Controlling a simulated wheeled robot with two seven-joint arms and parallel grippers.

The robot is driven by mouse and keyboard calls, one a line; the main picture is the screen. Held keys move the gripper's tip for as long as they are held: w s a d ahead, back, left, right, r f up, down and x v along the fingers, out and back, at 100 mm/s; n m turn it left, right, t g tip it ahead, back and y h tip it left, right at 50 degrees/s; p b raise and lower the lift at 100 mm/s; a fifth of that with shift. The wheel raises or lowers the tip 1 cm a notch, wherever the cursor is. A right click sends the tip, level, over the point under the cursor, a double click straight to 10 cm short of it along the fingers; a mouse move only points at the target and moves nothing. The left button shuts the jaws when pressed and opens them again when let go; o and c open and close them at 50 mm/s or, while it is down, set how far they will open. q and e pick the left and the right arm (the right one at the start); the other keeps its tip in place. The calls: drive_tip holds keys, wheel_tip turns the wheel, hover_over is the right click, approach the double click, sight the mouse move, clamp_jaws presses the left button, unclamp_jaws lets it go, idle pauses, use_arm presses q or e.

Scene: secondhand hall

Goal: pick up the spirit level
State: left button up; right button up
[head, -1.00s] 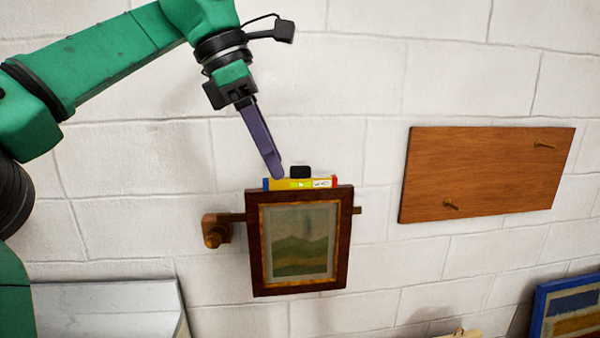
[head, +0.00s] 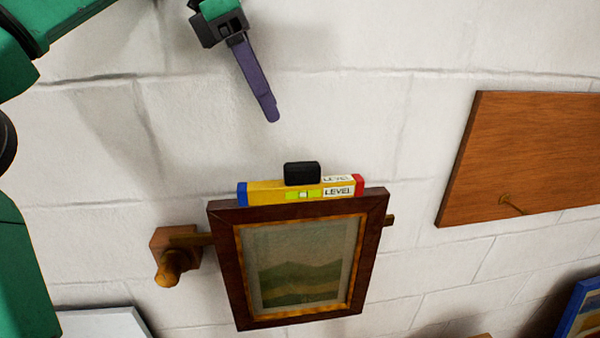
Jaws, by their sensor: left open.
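The spirit level (head: 265,194) is a yellow bar with a blue left end, a red right end, a greenish vial and a "LEVEL" label. A black block (head: 302,173) stands up from its middle. The level rests along the top edge of a dark wooden picture frame (head: 225,250) on the wall. My left gripper (head: 270,112), with purple fingers, is open and empty, above the level and a little to its left, clear of it. Its fingers overlap from this angle. My right gripper is not in view.
A wooden peg mount (head: 175,252) sticks out left of the picture frame, with a bar behind it. A brown board (head: 525,155) with a peg is on the wall at right. A blue-framed picture (head: 582,310) and a pale surface (head: 100,322) are at the lower corners.

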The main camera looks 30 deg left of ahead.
sight(295, 164)
use_arm(q)
drive_tip(key=d+f, duration=0.2)
drive_tip(key=f, duration=0.1)
drive_tip(key=d+f, duration=0.1)
drive_tip(key=f, duration=0.1)
drive_tip(key=shift+s+d+f, duration=0.1)
drive_tip(key=shift+s+f, duration=0.05)
drive_tip(key=shift+s, duration=0.15)
drive_tip(key=p+x, duration=0.1)
drive_tip(key=x, duration=0.3)
drive_tip(key=a+p+x, duration=0.1)
drive_tip(key=x, duration=0.2)
drive_tip(key=shift+w+p, duration=0.3)
drive_tip(key=shift+p, duration=0.05)
drive_tip(key=shift+d+f, duration=0.2)
drive_tip(key=shift+f, duration=0.15)
drive_tip(key=shift+s+d, duration=0.1)
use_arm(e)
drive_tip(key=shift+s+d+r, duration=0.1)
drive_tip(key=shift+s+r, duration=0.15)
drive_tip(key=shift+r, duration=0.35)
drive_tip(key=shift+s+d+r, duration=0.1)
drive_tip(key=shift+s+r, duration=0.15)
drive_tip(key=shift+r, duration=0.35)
use_arm(q)
clamp_jaws()
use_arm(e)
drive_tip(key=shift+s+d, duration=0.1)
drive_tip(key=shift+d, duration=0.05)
